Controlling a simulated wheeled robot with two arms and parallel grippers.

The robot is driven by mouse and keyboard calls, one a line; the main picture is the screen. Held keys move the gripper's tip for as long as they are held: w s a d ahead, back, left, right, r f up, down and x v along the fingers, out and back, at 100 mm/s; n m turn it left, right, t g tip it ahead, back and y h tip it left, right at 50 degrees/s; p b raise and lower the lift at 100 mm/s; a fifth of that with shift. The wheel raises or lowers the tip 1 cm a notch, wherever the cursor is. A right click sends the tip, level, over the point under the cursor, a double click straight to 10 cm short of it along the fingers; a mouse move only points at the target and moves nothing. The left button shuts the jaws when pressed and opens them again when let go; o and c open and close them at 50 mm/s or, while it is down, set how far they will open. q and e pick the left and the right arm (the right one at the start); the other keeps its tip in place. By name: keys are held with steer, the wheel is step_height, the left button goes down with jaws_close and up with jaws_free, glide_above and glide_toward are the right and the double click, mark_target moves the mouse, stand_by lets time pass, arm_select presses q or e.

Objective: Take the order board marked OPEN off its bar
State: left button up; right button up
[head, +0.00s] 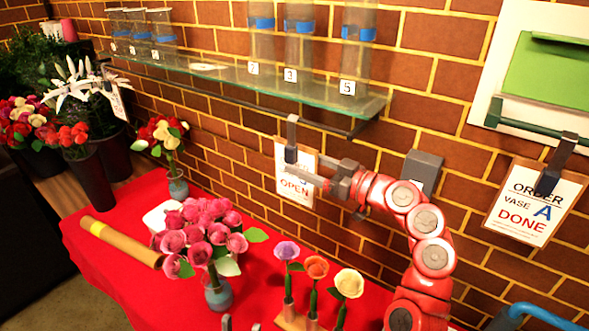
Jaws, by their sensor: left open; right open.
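The order board marked OPEN (296,194) is a white sheet hanging against the brick wall by a dark clip (291,134) below the glass shelf. My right gripper (303,170) is in front of the board, its fingers reaching left across the board's upper part near the clip's lower end. It is open; I cannot tell whether the fingers touch the board or clip. The fingers hide part of the lettering. Two grey tips of my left gripper (241,324) show at the bottom edge, apart and open, with nothing visible between them.
The dark bar (235,98) runs under the glass shelf (220,76), which carries glass vases. A second board, DONE (533,203), hangs at right. A grey box (423,172) is on the wall. The red table (125,235) holds pink roses (203,232), a tube (120,242) and single flowers (316,267).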

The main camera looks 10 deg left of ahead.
mark_target(296, 159)
steer(key=p+x, duration=0.2)
steer(key=x, duration=0.1)
steer(key=shift+w+a+r, duration=0.15)
steer(key=shift+w+a, duration=0.15)
steer(key=shift+a, duration=0.2)
steer(key=shift+w+a, duration=0.1)
steer(key=shift+a, duration=0.1)
jaws_close()
stand_by(0.9)
